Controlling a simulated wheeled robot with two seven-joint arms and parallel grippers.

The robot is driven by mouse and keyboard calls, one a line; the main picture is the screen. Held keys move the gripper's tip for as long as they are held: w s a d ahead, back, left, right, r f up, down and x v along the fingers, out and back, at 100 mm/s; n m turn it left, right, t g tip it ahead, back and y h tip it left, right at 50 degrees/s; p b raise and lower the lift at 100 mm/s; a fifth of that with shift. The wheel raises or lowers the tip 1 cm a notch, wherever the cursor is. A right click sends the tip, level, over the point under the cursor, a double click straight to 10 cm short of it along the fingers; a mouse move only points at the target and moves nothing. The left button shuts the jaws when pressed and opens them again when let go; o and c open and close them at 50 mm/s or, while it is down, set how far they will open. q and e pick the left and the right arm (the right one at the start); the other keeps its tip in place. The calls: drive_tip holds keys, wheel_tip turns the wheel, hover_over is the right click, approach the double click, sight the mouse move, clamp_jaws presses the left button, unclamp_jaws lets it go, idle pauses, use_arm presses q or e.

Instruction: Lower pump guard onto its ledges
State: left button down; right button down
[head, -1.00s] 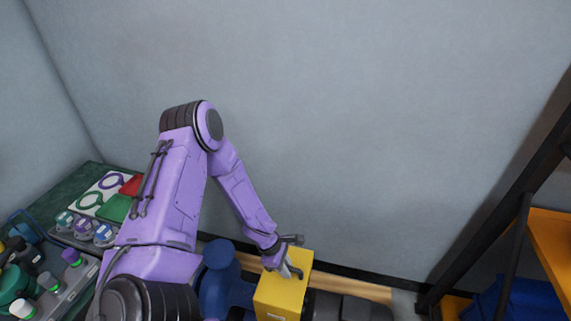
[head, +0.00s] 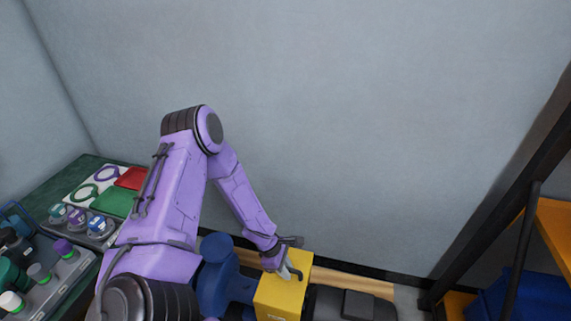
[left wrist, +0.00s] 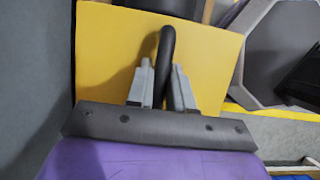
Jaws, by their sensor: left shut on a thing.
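The yellow pump guard (head: 284,296) is at the bottom of the head view, between the blue pump (head: 218,278) on its left and a dark grey motor body (head: 352,304) on its right. My left gripper (head: 290,271) is shut on the black handle on top of the guard. In the left wrist view the grey fingers (left wrist: 160,84) stand on both sides of the black handle (left wrist: 167,50), over the guard's flat yellow top (left wrist: 105,60). The guard's lower edges and the ledges are hidden, so I cannot tell whether they touch. My right gripper is out of view.
A grey wall is behind.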

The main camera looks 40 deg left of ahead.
use_arm(q)
drive_tip(key=shift+f, duration=0.15)
drive_tip(key=shift+f+b, duration=1.2)
drive_tip(key=shift+f, duration=0.35)
drive_tip(key=shift+f+b, duration=1.3)
drive_tip(key=shift+f, duration=0.25)
drive_tip(key=shift+s+d+f+b, duration=0.15)
drive_tip(key=shift+f+b, duration=0.5)
drive_tip(key=shift+f, duration=0.35)
idle(0.5)
drive_tip(key=c, duration=1.1)
unclamp_jaws()
drive_tip(key=shift+o, duration=0.9)
drive_tip(key=shift+r, duration=0.1)
